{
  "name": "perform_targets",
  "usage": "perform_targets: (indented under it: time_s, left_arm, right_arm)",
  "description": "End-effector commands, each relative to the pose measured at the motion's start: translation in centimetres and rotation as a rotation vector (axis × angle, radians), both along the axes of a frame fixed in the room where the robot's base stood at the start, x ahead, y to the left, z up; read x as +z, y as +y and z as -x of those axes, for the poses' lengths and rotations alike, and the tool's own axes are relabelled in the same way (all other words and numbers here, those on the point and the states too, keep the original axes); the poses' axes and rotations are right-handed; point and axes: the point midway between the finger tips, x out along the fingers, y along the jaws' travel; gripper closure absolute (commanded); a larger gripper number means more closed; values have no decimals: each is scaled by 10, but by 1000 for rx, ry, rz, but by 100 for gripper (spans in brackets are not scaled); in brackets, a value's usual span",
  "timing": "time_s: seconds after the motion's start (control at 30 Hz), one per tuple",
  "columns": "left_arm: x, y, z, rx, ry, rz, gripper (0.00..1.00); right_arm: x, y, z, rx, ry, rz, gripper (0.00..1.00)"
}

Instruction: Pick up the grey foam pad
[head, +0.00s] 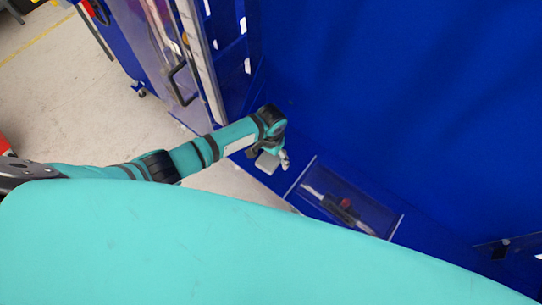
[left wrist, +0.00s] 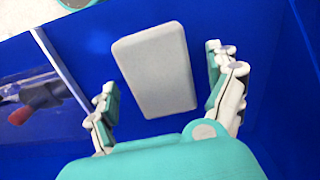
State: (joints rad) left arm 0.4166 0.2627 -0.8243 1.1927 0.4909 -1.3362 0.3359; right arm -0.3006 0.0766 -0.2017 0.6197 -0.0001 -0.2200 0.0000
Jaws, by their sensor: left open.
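The grey foam pad (left wrist: 154,68) lies on a blue surface (left wrist: 235,22) in the left wrist view. It is a light grey block with rounded corners, slightly tilted in the picture. My left gripper (left wrist: 168,92) is open, with one finger on each side of the pad's near part and visible gaps to both sides. In the head view the pad (head: 267,162) shows as a small grey patch below my left gripper (head: 276,157), which partly covers it. I cannot tell the height of the fingers above the surface. My right gripper is not in view.
A clear-walled tray (head: 395,228) holding a dark tool with a red part (head: 345,203) stands right of the pad. Tall blue panels (head: 400,80) rise behind. A cabinet door with a black handle (head: 180,82) is at upper left.

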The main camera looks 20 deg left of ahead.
Motion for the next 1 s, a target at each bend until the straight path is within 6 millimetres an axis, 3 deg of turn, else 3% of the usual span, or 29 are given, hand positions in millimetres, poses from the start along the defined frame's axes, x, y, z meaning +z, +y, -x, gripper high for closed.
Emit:
perform_targets:
  time_s: [0.27, 0.63, 1.0]
  left_arm:
    - [-3, 0, 0, 0, -1, -1, 12]
    - [-3, 0, 0, 0, -1, -1, 60]
    - [-2, 0, 0, 0, -1, 0, 61]
  right_arm:
    - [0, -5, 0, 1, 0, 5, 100]
    - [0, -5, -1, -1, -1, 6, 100]
    - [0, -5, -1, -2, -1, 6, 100]
